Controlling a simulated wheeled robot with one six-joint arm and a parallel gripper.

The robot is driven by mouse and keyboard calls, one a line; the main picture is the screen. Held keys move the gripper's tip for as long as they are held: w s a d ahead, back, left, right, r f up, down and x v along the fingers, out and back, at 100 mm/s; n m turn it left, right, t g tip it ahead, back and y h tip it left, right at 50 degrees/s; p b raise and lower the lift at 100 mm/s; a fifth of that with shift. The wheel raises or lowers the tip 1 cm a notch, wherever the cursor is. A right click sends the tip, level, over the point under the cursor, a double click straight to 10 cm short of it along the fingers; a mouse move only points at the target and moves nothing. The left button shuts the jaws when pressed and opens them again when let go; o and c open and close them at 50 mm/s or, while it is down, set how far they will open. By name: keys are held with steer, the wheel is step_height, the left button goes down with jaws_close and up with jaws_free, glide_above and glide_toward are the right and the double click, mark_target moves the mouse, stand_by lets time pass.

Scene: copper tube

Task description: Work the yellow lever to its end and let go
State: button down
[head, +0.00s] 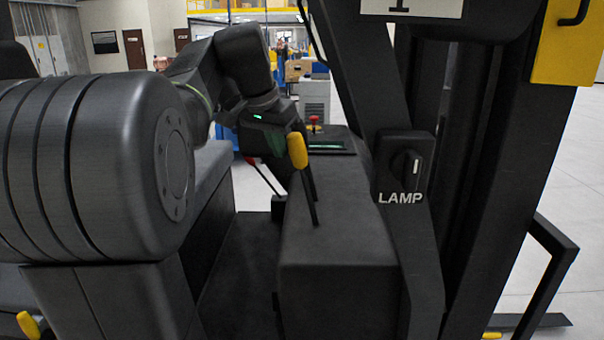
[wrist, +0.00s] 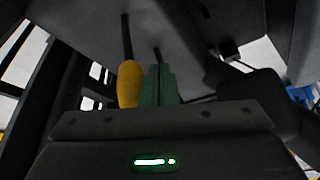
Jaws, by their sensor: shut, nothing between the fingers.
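The yellow lever (head: 298,151) is a yellow grip on a thin dark rod rising from the dark console (head: 335,240) in the head view. It leans to the left at its top. In the wrist view the yellow grip (wrist: 130,82) stands just left of my gripper's green fingers (wrist: 158,84). The fingers are together with nothing between them. In the head view my gripper (head: 275,143) is behind and left of the yellow grip, which partly hides it. I cannot tell whether the fingers touch the grip.
A red-topped knob (head: 314,121) stands on the console behind the lever. A second lever with a red knob (head: 251,160) is close below my gripper. A dark post with a LAMP switch (head: 404,165) rises to the right. A yellow box (head: 568,45) is at the upper right.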

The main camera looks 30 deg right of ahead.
mark_target(299, 138)
steer(key=shift+s+d+p, duration=0.15)
steer(key=shift+s+d, duration=0.25)
steer(key=shift+d, duration=0.3)
steer(key=shift+s+d+p, duration=0.2)
steer(key=shift+s+d, duration=0.25)
steer(key=shift+d, duration=0.2)
steer(key=shift+s+d+p, duration=0.15)
steer(key=shift+s+d, duration=0.25)
steer(key=shift+d, duration=0.3)
steer(key=w+a, duration=0.4)
steer(key=a, duration=0.3)
steer(key=shift+w+a+p, duration=0.35)
stand_by(0.4)
step_height(299, 138, up, 8)
steer(key=p, duration=0.3)
stand_by(0.7)
step_height(299, 138, down, 8)
steer(key=b, duration=0.3)
stand_by(0.5)
